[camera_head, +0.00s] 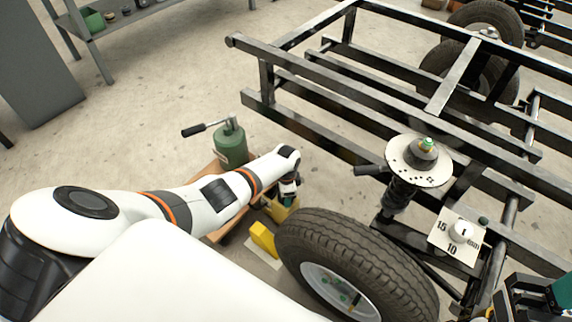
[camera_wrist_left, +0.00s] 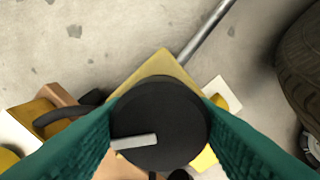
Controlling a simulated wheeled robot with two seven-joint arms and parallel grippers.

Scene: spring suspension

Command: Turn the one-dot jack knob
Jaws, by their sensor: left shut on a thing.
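A round black knob (camera_wrist_left: 172,122) with a pale bar on its face tops a yellow jack (camera_wrist_left: 160,66) in the left wrist view. I see no dots on the knob. My left gripper (camera_wrist_left: 158,132) has its teal fingers on opposite sides of the knob, shut on it. In the head view my left gripper (camera_head: 289,196) is low beside the tire, above the yellow jack (camera_head: 264,238), and the knob is hidden there. My right gripper (camera_head: 535,297) shows only partly at the lower right corner, and its jaw opening is unclear.
A tire (camera_head: 350,255) stands close to the right of the left gripper. A green bottle jack (camera_head: 231,145) with a handle stands behind it. The black frame (camera_head: 330,100) carries a round plate (camera_head: 419,162) and a dial card (camera_head: 456,235). Open floor lies at the back left.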

